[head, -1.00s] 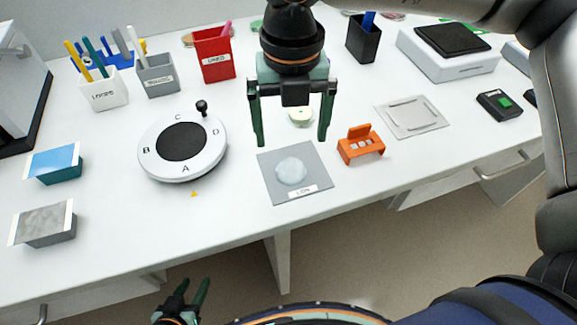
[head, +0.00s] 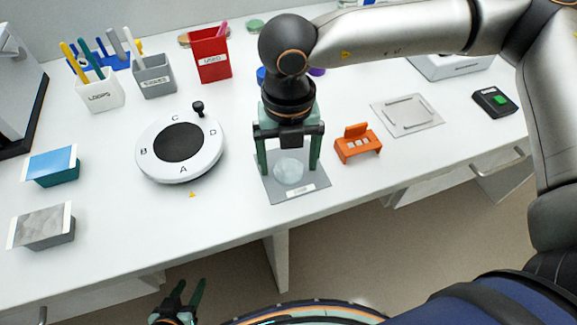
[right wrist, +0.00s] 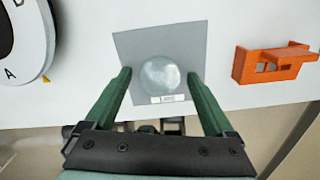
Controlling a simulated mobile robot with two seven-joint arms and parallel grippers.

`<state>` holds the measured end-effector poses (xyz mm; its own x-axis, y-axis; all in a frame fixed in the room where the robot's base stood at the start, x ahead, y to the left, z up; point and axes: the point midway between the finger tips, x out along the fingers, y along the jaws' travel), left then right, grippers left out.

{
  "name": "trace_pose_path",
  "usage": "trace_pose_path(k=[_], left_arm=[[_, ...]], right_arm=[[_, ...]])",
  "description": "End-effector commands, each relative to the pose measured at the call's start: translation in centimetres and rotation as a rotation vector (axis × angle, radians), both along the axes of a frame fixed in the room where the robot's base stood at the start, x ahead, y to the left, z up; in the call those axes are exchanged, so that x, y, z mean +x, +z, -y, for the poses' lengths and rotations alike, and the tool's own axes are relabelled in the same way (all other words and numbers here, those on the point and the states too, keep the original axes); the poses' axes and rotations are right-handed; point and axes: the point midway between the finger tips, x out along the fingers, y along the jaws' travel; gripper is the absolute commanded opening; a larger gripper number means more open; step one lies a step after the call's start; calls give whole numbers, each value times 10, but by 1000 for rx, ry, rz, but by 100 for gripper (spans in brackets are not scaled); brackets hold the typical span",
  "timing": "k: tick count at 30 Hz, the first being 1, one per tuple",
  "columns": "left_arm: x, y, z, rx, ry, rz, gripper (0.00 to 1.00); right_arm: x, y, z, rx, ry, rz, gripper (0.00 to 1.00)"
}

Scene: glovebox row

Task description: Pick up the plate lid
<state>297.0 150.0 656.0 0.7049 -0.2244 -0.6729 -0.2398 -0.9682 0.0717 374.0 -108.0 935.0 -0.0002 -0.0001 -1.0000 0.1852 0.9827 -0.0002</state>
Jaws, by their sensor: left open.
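The plate lid seems to be the pale, translucent round disc (head: 289,171) on a grey square mat (head: 311,190) with a white label at its front edge. The disc also shows in the right wrist view (right wrist: 160,75). My right gripper (head: 292,170) is open, with its green fingers on either side of the disc and above the mat. In the right wrist view a gap shows between each fingertip and the disc; I cannot tell the exact height. My left gripper (head: 187,292) is open and empty, low in front of the table.
A round white dial (head: 207,160) with letters stands left of the mat. An orange rack (head: 358,145) stands close on the right, with a grey tray (head: 408,116) beyond. Cups of tools (head: 98,94) and a red cup (head: 212,57) stand behind. The front table edge is near.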

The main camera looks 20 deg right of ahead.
Motion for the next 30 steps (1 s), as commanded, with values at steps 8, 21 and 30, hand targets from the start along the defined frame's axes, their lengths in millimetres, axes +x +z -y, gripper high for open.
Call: trace_pose_path(k=[8,21,30], left_arm=[[-1,0,2,-4,-3,-1,47],[0,1,3,-5,-4,1,47],[0,2,3,-5,-4,2,47]], right_arm=[[0,0,0,0,0,0,56],[0,0,0,0,0,0,16],[1,8,0,1,-1,1,16]])
